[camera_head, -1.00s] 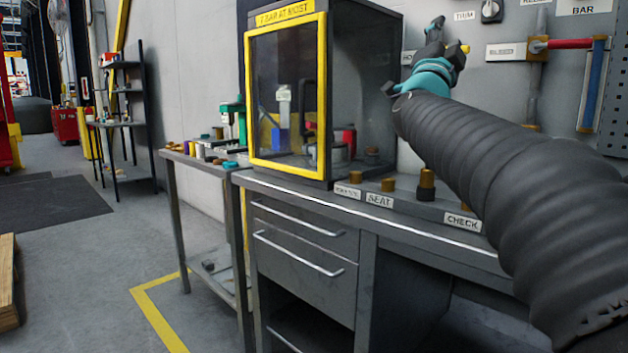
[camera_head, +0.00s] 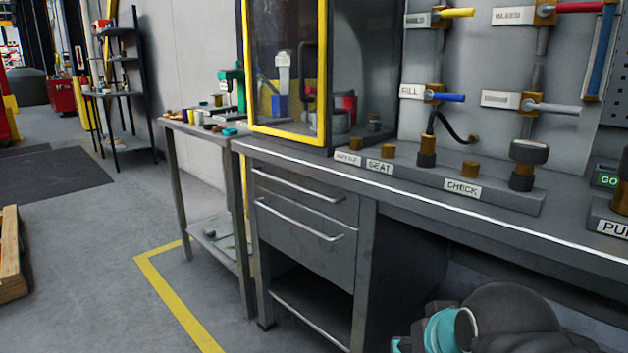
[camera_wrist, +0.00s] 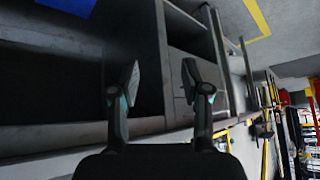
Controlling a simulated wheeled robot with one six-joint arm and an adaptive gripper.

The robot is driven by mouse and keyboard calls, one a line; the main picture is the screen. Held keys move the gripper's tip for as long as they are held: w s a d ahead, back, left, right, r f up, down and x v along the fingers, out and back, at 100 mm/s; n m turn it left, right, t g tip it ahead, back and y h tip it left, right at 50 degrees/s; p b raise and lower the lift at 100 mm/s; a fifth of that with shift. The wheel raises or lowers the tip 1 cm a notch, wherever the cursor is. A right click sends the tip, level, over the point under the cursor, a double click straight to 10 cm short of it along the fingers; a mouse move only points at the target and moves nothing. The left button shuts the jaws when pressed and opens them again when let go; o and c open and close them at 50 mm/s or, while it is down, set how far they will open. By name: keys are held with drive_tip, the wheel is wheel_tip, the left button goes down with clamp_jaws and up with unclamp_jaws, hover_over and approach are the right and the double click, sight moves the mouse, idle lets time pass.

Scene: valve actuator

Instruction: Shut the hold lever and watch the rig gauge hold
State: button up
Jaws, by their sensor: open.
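The hold lever (camera_head: 457,13) is yellow and sticks out to the right from a brass valve body at the top of the wall panel. Its label, partly cut off, reads "OLD". No gauge face can be read; a dark round-topped fitting (camera_head: 529,151) stands on the bench strip, and I cannot tell if it is the rig gauge. My gripper (camera_wrist: 159,80) is open and empty in the wrist view, with the bench's drawers and open bay beyond it. In the head view my arm is low in front of the bench, well below the lever, and my fingertips are not clear.
Below the hold lever is a blue fill lever (camera_head: 445,97). A grey lever (camera_head: 552,108) and a red bleed lever (camera_head: 580,7) are to the right. A yellow-framed cabinet (camera_head: 322,75) stands on the bench (camera_head: 300,160) at left. Floor is open at left.

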drive_tip(key=s+f+g, duration=0.1)
drive_tip(key=s+f, duration=0.3)
drive_tip(key=s, duration=0.1)
drive_tip(key=shift+d+f+g+h, duration=0.2)
drive_tip(key=shift+d+g+h, duration=0.1)
drive_tip(key=shift+d+g, duration=0.1)
idle(7.1)
